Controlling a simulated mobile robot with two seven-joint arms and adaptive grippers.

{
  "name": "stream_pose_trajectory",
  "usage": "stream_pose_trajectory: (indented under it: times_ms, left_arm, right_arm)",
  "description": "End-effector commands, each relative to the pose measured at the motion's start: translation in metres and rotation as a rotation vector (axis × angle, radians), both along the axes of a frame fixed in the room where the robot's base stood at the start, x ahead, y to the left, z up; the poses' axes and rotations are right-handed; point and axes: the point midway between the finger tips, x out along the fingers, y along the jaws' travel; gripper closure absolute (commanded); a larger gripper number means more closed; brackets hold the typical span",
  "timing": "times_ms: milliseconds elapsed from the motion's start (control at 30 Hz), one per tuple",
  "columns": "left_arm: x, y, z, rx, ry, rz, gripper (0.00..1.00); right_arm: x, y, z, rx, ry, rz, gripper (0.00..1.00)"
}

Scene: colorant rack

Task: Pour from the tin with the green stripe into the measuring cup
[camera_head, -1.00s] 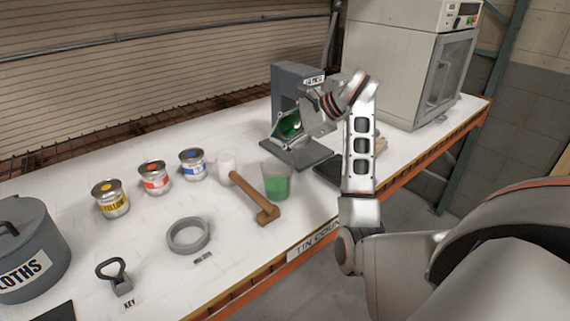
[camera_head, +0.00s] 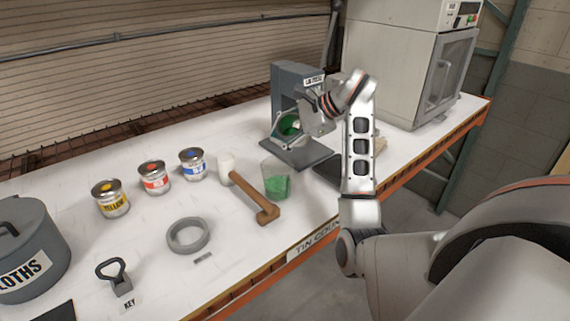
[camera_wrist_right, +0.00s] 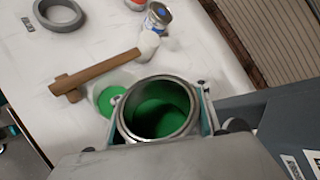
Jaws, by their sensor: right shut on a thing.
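My right gripper (camera_head: 290,124) is shut on an open tin (camera_head: 289,125) in front of a grey machine. The tin is tilted, with its mouth toward the camera and green paint inside. In the right wrist view the fingers grip the tin (camera_wrist_right: 160,108) from both sides, and green paint lies inside its metal rim. Its stripe is hidden. The clear measuring cup (camera_head: 275,180) stands on the table in front and slightly left of the tin, with green liquid in it. It also shows in the right wrist view (camera_wrist_right: 113,88), apart from the tin. My left gripper is out of view.
A wooden mallet (camera_head: 250,200) lies against or close beside the cup. The grey machine (camera_head: 298,80) is close behind the tin. Yellow (camera_head: 111,200), red (camera_head: 155,178) and blue (camera_head: 192,165) tins and a grey ring (camera_head: 188,236) stand left.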

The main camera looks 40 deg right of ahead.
Motion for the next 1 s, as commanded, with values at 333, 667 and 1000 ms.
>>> stream_pose_trajectory:
  times_ms: [333,667,1000]
  left_arm:
    - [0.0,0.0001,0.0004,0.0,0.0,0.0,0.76]
    - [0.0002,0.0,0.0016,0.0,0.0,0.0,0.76]
    - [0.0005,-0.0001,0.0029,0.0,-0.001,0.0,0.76]
  right_arm:
    - [-0.0002,0.0002,0.0009,-0.019,-0.009,0.001,0.97]
    - [-0.0001,0.0002,0.0017,-0.037,-0.016,0.001,0.97]
    - [0.0001,-0.0005,0.0024,-0.056,-0.024,0.001,0.97]
